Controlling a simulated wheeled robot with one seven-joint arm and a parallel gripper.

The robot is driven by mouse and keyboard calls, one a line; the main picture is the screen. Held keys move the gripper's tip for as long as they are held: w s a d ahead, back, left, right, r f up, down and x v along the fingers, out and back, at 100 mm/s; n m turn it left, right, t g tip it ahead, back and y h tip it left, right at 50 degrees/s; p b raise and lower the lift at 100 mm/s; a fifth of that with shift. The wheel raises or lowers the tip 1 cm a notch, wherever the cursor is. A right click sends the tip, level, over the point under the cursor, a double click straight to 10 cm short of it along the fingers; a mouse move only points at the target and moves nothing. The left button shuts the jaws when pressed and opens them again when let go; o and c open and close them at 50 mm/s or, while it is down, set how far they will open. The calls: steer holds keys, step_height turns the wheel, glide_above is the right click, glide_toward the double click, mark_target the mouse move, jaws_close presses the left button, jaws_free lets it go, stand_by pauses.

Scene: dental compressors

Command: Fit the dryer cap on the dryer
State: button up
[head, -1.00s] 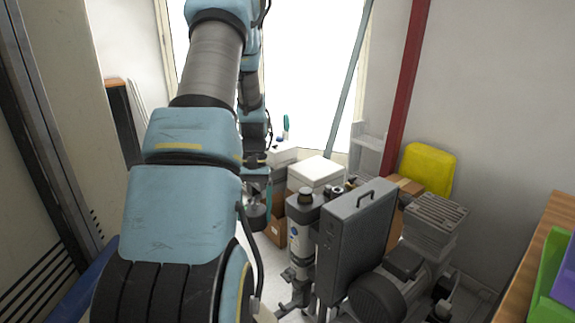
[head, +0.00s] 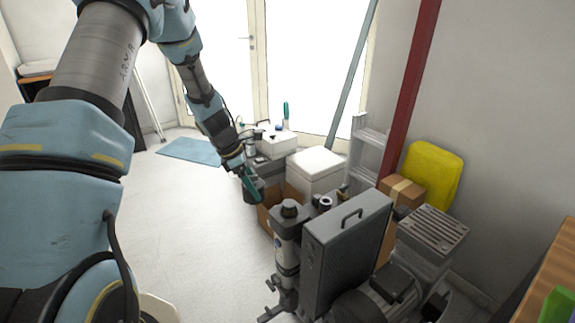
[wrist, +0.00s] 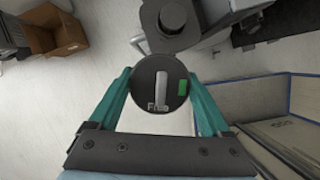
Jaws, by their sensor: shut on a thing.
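My gripper (wrist: 160,88) is shut on the dryer cap (wrist: 160,76), a round dark cap, with its teal fingers on either side. Its face toward the wrist camera has a pale bar, a green patch and the word "Free". In the head view the cap (head: 255,191) hangs under my gripper (head: 249,182), up and left of the dryer and apart from it in the picture. In the wrist view a dark round part, probably the dryer top (wrist: 172,18), shows just beyond the cap.
The grey cabinet (head: 345,245) with a top handle and a finned compressor head (head: 434,228) stand right of the dryer. A cardboard box (head: 269,215) and a white box (head: 316,171) are behind. A red post (head: 410,90) rises at right. The floor (head: 180,220) at left is open.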

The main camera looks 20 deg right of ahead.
mark_target(290, 203)
steer(key=s+d+n+t, duration=0.1)
steer(key=d+n, duration=0.1)
steer(key=d, duration=0.1)
steer(key=s+d+n+t, duration=0.1)
steer(key=d+n, duration=0.2)
steer(key=s+d+n+t, duration=0.1)
steer(key=d+n, duration=0.2)
steer(key=d, duration=0.1)
steer(key=shift+s+r+y, duration=0.3)
steer(key=shift+s, duration=0.1)
step_height(290, 203, down, 3)
steer(key=b, duration=0.3)
steer(key=shift+f, duration=0.2)
steer(key=shift+a+f, duration=0.1)
steer(key=shift+f+b, duration=1.65)
steer(key=shift+f, duration=0.15)
steer(key=o, duration=1.3)
steer(key=shift+r, duration=0.1)
steer(key=p+v, duration=0.2)
steer(key=v, duration=0.8)
steer(key=shift+s+a+r, duration=0.2)
steer(key=shift+r, duration=0.15)
